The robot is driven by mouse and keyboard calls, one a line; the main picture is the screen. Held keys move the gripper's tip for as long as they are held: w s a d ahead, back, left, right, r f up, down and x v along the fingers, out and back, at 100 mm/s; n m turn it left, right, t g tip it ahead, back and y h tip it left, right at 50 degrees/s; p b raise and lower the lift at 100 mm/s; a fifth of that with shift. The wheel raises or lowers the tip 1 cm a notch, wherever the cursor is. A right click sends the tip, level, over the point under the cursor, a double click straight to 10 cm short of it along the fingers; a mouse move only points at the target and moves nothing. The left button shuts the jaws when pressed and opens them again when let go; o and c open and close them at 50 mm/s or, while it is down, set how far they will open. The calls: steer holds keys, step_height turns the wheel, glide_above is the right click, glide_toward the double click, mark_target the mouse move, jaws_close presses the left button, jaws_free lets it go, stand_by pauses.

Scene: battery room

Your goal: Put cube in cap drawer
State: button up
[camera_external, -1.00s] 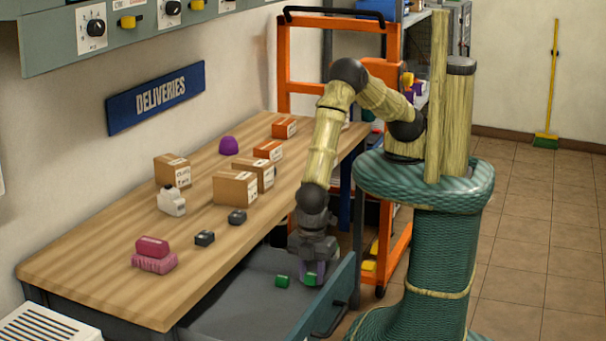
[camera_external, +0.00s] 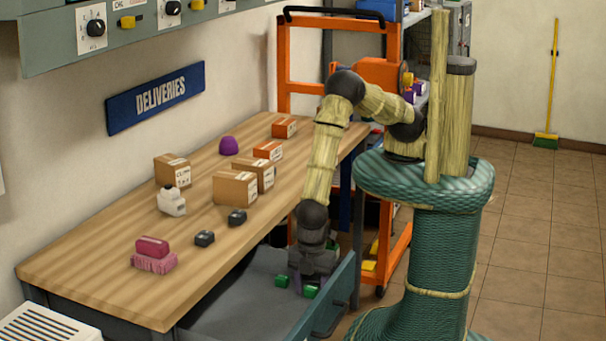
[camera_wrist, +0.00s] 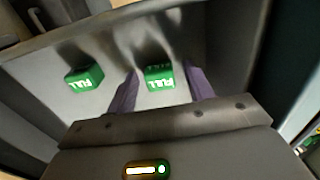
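An open grey drawer (camera_external: 232,312) extends from under the workbench; no label on it is readable. Two green cubes are inside it. One cube (camera_wrist: 83,78) lies to the left, outside my fingers; it also shows in the external view (camera_external: 281,281). The other cube (camera_wrist: 158,78), marked with white letters, is between my two purple fingertips, with a gap on each side; in the external view it appears beside my gripper (camera_external: 311,291). My gripper (camera_wrist: 160,90) is open and low inside the drawer. Whether the fingers touch the drawer floor cannot be told.
The wooden workbench (camera_external: 105,250) holds several cardboard boxes (camera_external: 235,189), a pink brush (camera_external: 153,255) and small dark items (camera_external: 204,238). The drawer's front panel (camera_external: 333,296) stands close beside my gripper. An orange trolley (camera_external: 284,70) stands behind my arm.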

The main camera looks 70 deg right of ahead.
mark_target(311, 287)
steer(key=shift+r, duration=0.1)
step_height(311, 287, up, 12)
steer(key=shift+b, duration=0.35)
stand_by(0.4)
